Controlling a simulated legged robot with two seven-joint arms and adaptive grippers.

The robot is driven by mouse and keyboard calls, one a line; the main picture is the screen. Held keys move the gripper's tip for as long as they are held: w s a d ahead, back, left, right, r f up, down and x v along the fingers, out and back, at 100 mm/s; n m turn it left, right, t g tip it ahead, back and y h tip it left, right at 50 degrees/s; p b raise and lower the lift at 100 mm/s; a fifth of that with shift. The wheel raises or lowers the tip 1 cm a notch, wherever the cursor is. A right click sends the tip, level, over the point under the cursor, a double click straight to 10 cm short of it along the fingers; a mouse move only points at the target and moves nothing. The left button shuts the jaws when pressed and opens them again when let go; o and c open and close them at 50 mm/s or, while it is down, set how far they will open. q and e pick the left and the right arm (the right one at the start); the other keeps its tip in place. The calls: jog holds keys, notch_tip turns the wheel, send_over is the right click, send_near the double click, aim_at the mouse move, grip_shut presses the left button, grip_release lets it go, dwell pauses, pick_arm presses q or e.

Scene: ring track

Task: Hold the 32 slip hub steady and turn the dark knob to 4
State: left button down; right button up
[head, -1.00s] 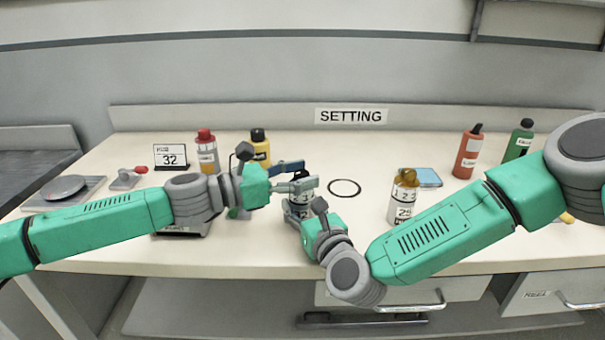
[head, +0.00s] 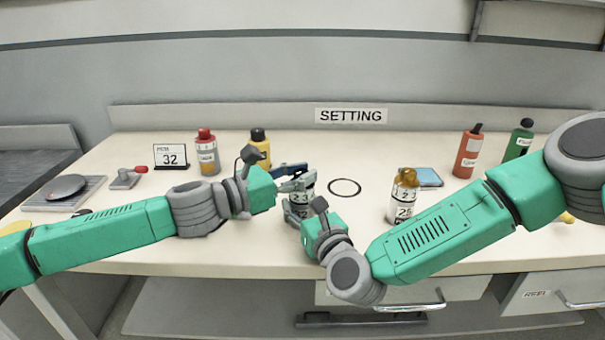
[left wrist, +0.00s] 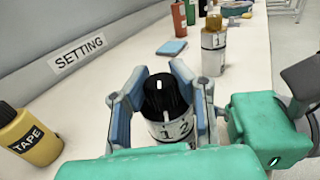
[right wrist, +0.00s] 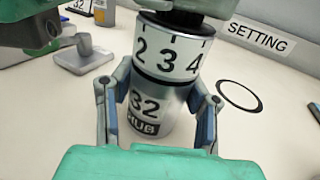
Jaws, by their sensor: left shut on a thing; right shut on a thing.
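The 32 slip hub (head: 302,198) stands upright on the bench, a silver cylinder with a numbered band. In the right wrist view the hub (right wrist: 150,115) shows 2, 3 and 4 on the band and "32 HUB" below. My right gripper (right wrist: 160,115) is shut around the lower body. The dark knob (left wrist: 163,95), on top, carries a white mark; my left gripper (left wrist: 160,90) is shut on it from above, blue fingers on both sides. In the head view the left gripper (head: 298,180) largely hides the knob.
A similar gold-topped cylinder (head: 404,200) stands to the right. A black ring (head: 344,187) is marked on the bench between them. A "32" card (head: 171,156), a red-capped bottle (head: 207,155) and a yellow bottle (head: 260,148) stand behind my left arm.

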aim_at(303, 171)
pick_arm(q)
jog(key=n+t+y, duration=0.2)
jog(key=t, duration=0.1)
jog(key=shift+s+d+n, duration=0.1)
jog(key=shift+n, duration=0.2)
jog(key=shift+n+t+y, duration=2.1)
jog(key=shift+n+y, duration=0.1)
jog(key=shift+y, duration=1.1)
jog(key=c, duration=1.3)
grip_release()
jog(key=shift+o, duration=0.2)
jog(key=shift+r, duration=0.15)
notch_tip(303, 171, up, 10)
jog(key=shift+f, duration=0.2)
